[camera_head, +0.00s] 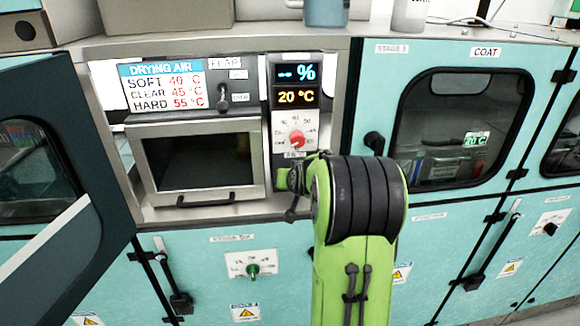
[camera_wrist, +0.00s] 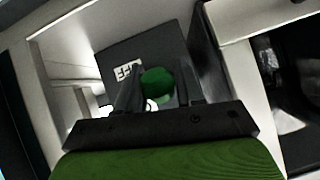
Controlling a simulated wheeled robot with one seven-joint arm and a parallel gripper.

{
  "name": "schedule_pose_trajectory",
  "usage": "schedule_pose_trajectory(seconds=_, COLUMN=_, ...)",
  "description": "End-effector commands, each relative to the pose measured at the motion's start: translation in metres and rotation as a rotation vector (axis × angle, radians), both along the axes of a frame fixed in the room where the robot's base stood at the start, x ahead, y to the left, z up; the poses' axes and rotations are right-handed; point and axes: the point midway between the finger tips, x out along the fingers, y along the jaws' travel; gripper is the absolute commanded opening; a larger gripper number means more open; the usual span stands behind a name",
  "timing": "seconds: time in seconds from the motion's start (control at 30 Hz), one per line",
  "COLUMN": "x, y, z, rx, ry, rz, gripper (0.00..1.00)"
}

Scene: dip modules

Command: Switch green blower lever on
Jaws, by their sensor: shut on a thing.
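The green blower lever's round knob (camera_wrist: 157,82) shows in the wrist view, in front of a dark panel with a white OFF label (camera_wrist: 128,70) at its upper left. My gripper (camera_wrist: 158,78) is shut on this knob, with one black finger on each side of it. The lever's stem is mostly hidden behind the knob and fingers. In the head view my green and black arm reaches to the counter below the red dial panel. It hides the lever and my fingertips there.
A drying chamber (camera_head: 202,205) with a barred handle stands left of my arm. A red dial (camera_head: 297,138) sits just above. The COAT door (camera_head: 382,85) is at the right. An open dark door (camera_head: 75,245) stands at the far left. A green knob (camera_head: 253,269) is on the lower front.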

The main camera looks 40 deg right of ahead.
Motion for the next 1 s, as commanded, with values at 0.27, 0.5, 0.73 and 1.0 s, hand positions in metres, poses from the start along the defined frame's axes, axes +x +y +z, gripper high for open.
schedule_pose_trajectory(seconds=0.27, x=0.0010, y=-0.0009, z=0.0097, rx=0.072, ry=0.107, rz=0.000, gripper=0.00)
schedule_pose_trajectory(seconds=0.5, x=0.0016, y=-0.0009, z=0.0086, rx=0.097, ry=0.140, rz=0.000, gripper=0.00)
schedule_pose_trajectory(seconds=0.73, x=0.0017, y=-0.0011, z=0.0075, rx=0.097, ry=0.142, rz=0.000, gripper=0.00)
schedule_pose_trajectory(seconds=1.0, x=0.0017, y=-0.0011, z=0.0075, rx=0.097, ry=0.141, rz=0.001, gripper=0.54)
